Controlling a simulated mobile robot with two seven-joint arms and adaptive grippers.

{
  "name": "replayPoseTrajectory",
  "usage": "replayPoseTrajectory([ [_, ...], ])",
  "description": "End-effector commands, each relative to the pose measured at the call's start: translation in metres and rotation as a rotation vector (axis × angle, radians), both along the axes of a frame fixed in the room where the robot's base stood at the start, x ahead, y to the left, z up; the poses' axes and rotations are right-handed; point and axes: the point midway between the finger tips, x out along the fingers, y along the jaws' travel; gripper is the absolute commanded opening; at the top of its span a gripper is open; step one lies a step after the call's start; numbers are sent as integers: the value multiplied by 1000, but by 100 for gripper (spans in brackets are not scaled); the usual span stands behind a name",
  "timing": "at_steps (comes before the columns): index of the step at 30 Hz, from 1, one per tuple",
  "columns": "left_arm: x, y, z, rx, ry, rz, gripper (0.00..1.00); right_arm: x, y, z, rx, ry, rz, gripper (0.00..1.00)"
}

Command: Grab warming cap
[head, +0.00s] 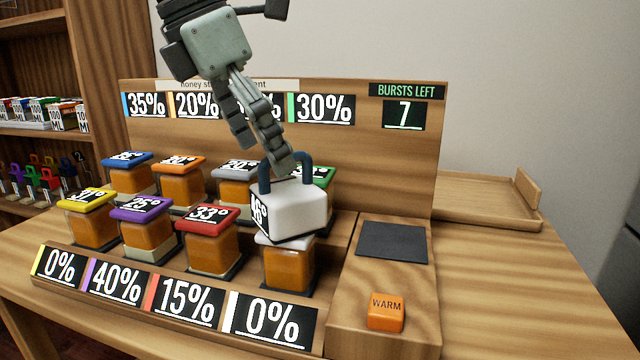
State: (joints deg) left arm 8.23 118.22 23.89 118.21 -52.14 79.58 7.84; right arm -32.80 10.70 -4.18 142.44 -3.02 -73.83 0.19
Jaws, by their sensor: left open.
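The warming cap (298,212) is a white block with a dark blue arched handle (305,160) and a black label on its left face. It appears just over a honey jar with a white lid (287,268) at the front right of the jar rack, hiding most of that lid. It looks slightly tilted; I cannot tell whether it rests on the jar. My left gripper (262,148) comes down from above, open, with one fingertip overlapping the handle. I cannot tell whether that finger touches it. My right gripper is not in view.
Other honey jars with blue, orange, grey, green, yellow, purple (145,230) and red lids stand in two rows. Behind them rises a wooden panel with percentage signs and a "Bursts left 7" display (404,115). Right are a dark pad (392,242), an orange WARM button (386,312) and an empty tray (480,208).

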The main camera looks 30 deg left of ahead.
Motion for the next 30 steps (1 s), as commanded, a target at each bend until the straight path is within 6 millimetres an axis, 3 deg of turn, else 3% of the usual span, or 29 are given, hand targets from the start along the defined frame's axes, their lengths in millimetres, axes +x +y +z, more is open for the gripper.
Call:
replayPoseTrajectory([
  [11, 9, -8, -34, -1, 3, -1, 93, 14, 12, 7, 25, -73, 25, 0],
  [18, 18, -16, -67, -1, 3, 0, 93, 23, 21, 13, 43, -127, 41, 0],
  [28, 21, -18, -73, -1, -2, 1, 93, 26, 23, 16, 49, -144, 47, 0],
  [30, 21, -18, -73, -1, -2, 1, 86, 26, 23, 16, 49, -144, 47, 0],
])
